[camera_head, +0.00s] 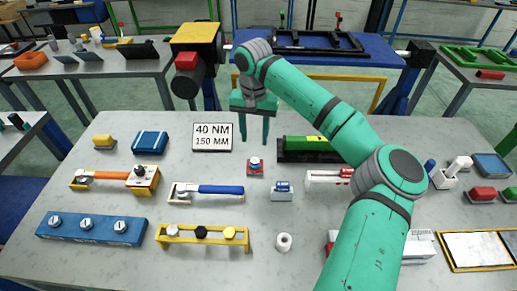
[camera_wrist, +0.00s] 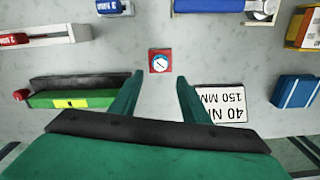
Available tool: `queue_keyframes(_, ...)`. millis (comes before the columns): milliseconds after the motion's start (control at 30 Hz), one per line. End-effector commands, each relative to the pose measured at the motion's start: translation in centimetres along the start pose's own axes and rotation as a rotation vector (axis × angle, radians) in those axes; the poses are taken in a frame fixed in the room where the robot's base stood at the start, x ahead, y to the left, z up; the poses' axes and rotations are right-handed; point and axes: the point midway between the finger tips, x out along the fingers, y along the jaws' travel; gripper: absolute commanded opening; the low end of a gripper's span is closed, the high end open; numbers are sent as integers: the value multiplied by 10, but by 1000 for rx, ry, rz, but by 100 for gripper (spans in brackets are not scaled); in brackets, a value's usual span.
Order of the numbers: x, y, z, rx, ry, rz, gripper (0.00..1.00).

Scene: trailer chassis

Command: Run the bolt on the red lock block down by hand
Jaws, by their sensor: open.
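The small red lock block (camera_head: 255,172) sits on the grey table near its middle. In the wrist view the red block (camera_wrist: 152,71) lies just beyond the fingertips, and the bolt head (camera_wrist: 160,61) carries a dark mark. My gripper (camera_head: 254,143) is open and empty, pointing down above and slightly behind the block. In the wrist view my gripper (camera_wrist: 160,78) has its fingers wide apart, with nothing between them. How far the bolt is threaded in cannot be told.
A sign reading 40 NM, 150 MM (camera_head: 212,137) stands left of the block. A blue-handled wrench (camera_head: 208,190) lies front left and a small blue-topped block (camera_head: 282,194) front right. A green and yellow tool (camera_head: 308,143) lies behind right. Bare table surrounds the red block.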

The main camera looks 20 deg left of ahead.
Motion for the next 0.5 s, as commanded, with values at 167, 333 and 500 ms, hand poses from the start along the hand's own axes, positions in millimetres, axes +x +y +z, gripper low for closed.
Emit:
queue_keyframes(167, 21, -2, 1, -3, -4, -1, 42)
queue_keyframes(333, 52, -2, 2, -4, -4, -2, 42)
queue_keyframes(500, 80, -2, 1, -3, -3, -2, 42)
